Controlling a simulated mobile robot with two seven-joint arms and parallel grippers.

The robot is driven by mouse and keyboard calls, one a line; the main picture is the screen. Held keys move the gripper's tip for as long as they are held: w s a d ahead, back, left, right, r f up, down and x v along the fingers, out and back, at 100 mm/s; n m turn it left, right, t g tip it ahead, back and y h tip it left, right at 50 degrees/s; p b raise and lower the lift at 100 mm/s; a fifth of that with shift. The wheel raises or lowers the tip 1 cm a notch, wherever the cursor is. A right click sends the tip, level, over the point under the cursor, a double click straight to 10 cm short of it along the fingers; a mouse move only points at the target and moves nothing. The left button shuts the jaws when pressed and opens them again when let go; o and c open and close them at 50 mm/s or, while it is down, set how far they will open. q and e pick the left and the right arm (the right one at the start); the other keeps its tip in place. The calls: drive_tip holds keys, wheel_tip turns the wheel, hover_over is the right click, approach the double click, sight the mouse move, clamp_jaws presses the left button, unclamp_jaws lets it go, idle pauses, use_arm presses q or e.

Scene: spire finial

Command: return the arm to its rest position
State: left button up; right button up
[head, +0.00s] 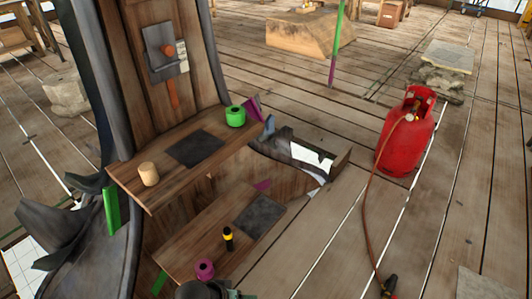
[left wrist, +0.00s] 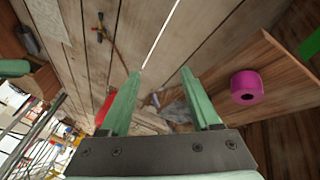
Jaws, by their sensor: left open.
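My left gripper (left wrist: 162,72) shows in the left wrist view with its two green fingers spread apart. Nothing is between the fingers. A magenta roll (left wrist: 245,87) sits on a wooden shelf to the right of the fingers, apart from them. In the head view the same magenta roll (head: 204,269) is near the front of the lower shelf (head: 180,245). A dark shape at the bottom edge there may be part of my arm; I cannot tell. My right gripper is in neither view.
The upper shelf (head: 140,185) holds a wooden cylinder (head: 148,174), a dark mat and a green roll (head: 235,116). A black and yellow item (head: 228,238) stands on the lower shelf. A red gas cylinder (head: 405,140) with a hose stands right, on open plank floor.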

use_arm(q)
drive_tip(key=s+a+r+m+t, duration=0.2)
drive_tip(key=s+a+r+t, duration=0.25)
drive_tip(key=s+a, duration=0.25)
drive_tip(key=a+r+n+y+p, duration=0.1)
drive_tip(key=a+r+p, duration=0.2)
drive_tip(key=r+p, duration=0.6)
drive_tip(key=shift+s+r+t+y+p, duration=0.35)
drive_tip(key=shift+t+p, duration=0.1)
drive_tip(key=shift+p, duration=1.9)
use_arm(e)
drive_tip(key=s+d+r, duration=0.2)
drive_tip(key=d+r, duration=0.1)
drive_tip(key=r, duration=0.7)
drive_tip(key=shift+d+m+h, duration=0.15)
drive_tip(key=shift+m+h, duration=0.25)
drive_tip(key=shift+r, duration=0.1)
